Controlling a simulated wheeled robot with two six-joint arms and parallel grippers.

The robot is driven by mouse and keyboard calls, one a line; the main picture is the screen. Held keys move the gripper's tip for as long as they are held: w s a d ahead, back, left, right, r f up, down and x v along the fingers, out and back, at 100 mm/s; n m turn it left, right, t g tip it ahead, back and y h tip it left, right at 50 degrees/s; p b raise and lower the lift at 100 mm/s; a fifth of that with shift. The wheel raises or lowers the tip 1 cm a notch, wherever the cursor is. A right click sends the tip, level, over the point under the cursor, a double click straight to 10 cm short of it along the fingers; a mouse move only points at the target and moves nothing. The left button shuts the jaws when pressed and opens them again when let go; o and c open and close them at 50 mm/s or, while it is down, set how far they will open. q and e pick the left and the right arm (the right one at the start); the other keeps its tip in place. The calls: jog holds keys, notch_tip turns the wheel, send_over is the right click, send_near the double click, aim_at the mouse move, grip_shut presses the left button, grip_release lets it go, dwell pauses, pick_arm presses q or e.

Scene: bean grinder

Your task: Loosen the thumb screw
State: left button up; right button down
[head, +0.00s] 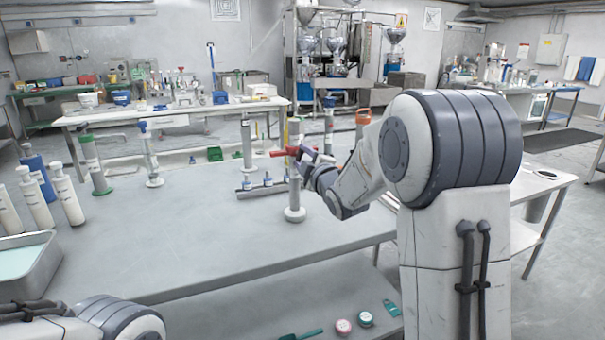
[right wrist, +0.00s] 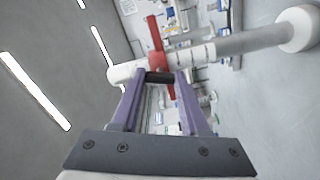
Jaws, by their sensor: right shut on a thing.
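The thumb screw, a red part with a long crossbar (head: 279,153), sits on the upper part of a grey and white upright post (head: 294,190) with a round foot. It also shows in the right wrist view as a red bar and hub (right wrist: 156,48). My right gripper (head: 312,158) is at the post from the right. In the right wrist view its purple fingers (right wrist: 160,79) are shut around a dark piece in front of the red hub. My left gripper is out of view; only part of my left arm shows at lower left.
Similar posts with green (head: 95,165), blue (head: 151,155) and orange (head: 362,125) tops stand around the table. A grey rack (head: 245,193) with small blue-topped items is just left of the post. White bottles (head: 66,195) and a tray (head: 50,262) stand at left. The table's middle (head: 190,235) is clear.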

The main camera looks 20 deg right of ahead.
jog(key=n+b, duration=0.3)
jog(key=shift+f+b, duration=0.25)
jog(key=shift+b, duration=0.05)
jog(key=shift+r+n+b, duration=0.2)
jog(key=shift+n+b, duration=0.5)
jog(key=shift+b, duration=0.1)
jog(key=shift+c, duration=2)
grip_release()
jog(key=s, duration=1)
jog(key=shift+s+d, duration=0.15)
jog(key=shift+s, duration=0.1)
